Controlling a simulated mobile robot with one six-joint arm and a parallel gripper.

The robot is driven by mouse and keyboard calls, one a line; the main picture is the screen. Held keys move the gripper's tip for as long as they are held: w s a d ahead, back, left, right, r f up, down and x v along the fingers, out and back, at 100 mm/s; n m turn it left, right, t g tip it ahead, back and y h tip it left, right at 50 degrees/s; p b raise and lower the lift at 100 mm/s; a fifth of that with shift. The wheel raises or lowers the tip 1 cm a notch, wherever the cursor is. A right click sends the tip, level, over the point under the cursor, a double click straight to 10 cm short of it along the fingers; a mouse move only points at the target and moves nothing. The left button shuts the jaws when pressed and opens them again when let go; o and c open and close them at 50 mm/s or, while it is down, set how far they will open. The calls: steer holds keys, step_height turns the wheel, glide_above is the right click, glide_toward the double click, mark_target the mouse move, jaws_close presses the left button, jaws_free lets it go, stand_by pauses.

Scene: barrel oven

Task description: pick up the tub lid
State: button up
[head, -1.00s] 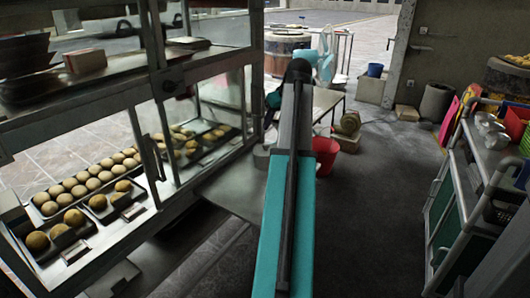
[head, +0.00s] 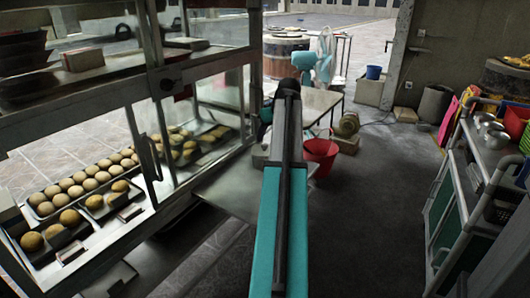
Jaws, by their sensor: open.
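I cannot make out a tub lid for certain in the head view. My own teal and dark arm stretches forward through the middle of the picture and hides part of the floor and the metal table behind it. The jaws of my gripper do not show; they are hidden beyond the arm or out of the picture.
A glass display case with trays of buns (head: 82,183) fills the left. A cluttered shelf cart (head: 462,185) stands right. Dark floor between is clear.

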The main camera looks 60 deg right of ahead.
mark_target(265, 144)
steer(key=shift+w+f, duration=0.1)
steer(key=shift+f, duration=0.1)
steer(key=shift+b+x, duration=0.95)
steer(key=shift+x, duration=1.65)
steer(key=shift+s+d, duration=0.1)
steer(key=shift+s, duration=0.1)
steer(key=shift+c, duration=0.3)
jaws_close()
